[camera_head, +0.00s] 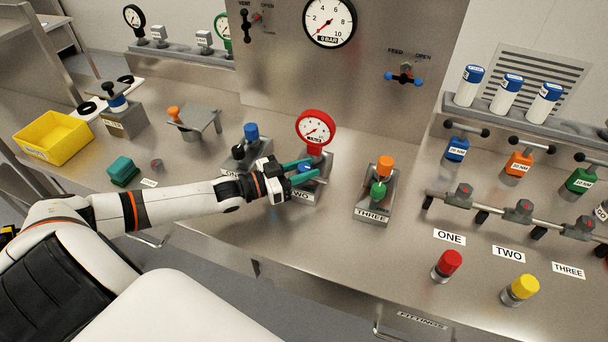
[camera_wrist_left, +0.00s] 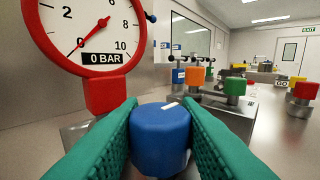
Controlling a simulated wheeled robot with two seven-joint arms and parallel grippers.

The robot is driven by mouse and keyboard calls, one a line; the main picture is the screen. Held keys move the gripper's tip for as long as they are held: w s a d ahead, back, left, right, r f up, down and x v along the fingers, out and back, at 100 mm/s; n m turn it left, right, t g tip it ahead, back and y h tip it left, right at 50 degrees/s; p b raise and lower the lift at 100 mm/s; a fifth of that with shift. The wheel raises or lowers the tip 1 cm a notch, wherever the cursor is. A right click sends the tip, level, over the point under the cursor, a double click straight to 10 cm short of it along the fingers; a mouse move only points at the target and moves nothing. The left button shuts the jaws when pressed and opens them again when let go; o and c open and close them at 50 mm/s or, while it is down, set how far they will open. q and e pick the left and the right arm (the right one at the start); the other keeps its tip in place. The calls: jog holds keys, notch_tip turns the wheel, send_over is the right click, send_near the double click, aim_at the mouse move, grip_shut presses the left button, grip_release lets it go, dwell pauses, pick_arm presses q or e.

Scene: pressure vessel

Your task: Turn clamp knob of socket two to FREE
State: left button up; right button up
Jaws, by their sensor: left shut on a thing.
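The blue clamp knob of socket two (camera_wrist_left: 160,140) fills the middle of the left wrist view, with a white pointer mark on its top. In the head view only a little of the knob (camera_head: 304,168) shows between the fingers. My left gripper (camera_head: 306,174) is shut on it, one green fingertip on each side. The TWO label (camera_head: 298,198) sits on the front of the socket base, partly behind the gripper. A red gauge (camera_head: 315,128) stands in socket two, and its dial in the left wrist view (camera_wrist_left: 85,30) reads near 0 BAR. The FREE marking is not legible. My right gripper is not in view.
Socket three (camera_head: 374,212) with green and orange knobs stands to the right. Socket one with a blue knob (camera_head: 251,132) is just behind-left of the gripper. A panel with a large gauge (camera_head: 329,20) rises behind. The bench in front of socket three is clear.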

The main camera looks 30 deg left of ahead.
pick_arm(q)
jog(key=o, duration=1)
jog(key=shift+s, duration=0.1)
jog(key=shift+s+a, duration=0.2)
jog(key=v, duration=1.1)
jog(key=shift+s+a, duration=0.1)
